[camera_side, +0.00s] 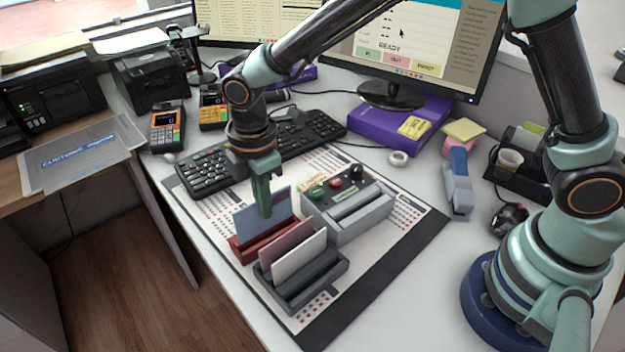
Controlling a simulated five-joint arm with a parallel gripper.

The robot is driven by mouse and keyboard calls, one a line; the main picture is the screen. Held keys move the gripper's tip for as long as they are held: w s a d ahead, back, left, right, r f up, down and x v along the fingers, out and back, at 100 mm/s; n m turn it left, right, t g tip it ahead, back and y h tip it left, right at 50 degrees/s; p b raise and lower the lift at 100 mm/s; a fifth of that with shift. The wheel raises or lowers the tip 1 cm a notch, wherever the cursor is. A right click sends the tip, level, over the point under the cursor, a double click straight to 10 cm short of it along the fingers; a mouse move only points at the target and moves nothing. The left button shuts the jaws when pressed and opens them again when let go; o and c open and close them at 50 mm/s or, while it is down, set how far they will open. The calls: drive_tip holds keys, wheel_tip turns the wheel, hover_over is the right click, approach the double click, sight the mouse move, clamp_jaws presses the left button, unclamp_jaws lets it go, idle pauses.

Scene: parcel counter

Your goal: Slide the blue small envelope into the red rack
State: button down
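The blue small envelope (247,223) stands nearly upright at the red rack (243,255), left of centre. Its lower edge meets the rack and is hidden by the rack's near wall, so I cannot tell how deep it sits. My gripper (265,207) points down over the envelope. The gripper looks shut on the envelope.
A dark grey rack (318,285) holding a pink envelope (283,247) and a white envelope (300,257) stands just in front. A grey box with buttons (352,215) is close on the right. A keyboard (205,173) lies behind. The mat's front right is clear.

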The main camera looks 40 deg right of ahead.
sight(267, 229)
drive_tip(key=shift+f, duration=1.85)
idle(0.3)
drive_tip(key=c, duration=1)
unclamp_jaws()
wheel_tip(267, 229, up, 12)
drive_tip(key=shift+r, duration=0.1)
drive_tip(key=shift+d, duration=0.1)
